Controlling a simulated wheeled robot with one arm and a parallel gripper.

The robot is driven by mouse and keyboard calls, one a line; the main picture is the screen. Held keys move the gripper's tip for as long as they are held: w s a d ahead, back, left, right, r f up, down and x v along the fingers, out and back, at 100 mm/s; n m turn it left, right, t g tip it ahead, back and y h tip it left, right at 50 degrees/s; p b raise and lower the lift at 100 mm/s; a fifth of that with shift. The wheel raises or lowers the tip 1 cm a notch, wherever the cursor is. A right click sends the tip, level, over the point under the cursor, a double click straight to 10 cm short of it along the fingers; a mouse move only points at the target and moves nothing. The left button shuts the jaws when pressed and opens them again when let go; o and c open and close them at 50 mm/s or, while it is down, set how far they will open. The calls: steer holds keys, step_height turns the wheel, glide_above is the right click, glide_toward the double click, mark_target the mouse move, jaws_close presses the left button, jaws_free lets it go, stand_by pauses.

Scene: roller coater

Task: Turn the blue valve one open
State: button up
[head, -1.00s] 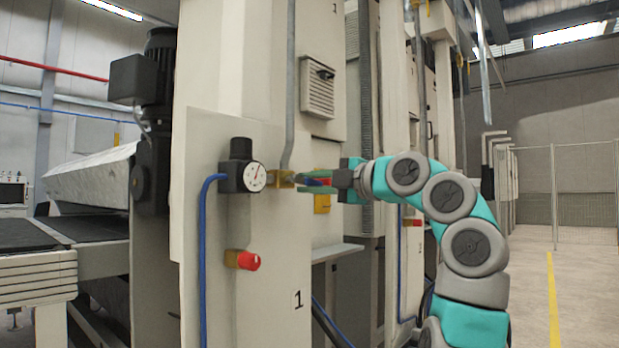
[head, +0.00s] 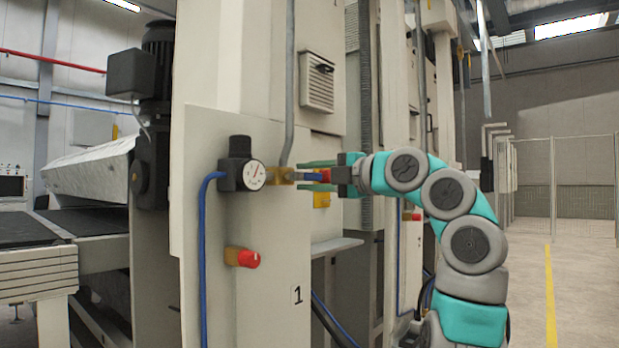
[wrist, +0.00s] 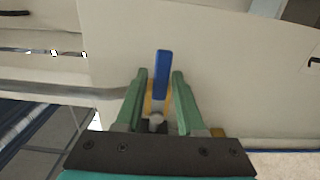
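The blue valve's brass body (head: 279,175) sits on the machine panel, just right of the round gauge. Its blue handle (wrist: 161,76) stands upright in the wrist view, between the two green fingers. My gripper (head: 308,175) reaches in from the right in the head view, one finger above and one below the handle. In the wrist view my gripper (wrist: 159,76) is open, with a gap on each side of the handle. The handle is partly hidden by the fingers in the head view.
A black regulator with a gauge (head: 255,175) is close left of the valve. A red knob (head: 248,259) on brass is lower on the panel. A vertical grey pipe (head: 290,80) runs above the valve. Open floor (head: 580,290) lies to the right.

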steer(key=shift+o, duration=0.8)
steer(key=b+v, duration=0.1)
steer(key=v, duration=0.6)
steer(key=shift+s+d, duration=0.2)
steer(key=shift+d, duration=0.15)
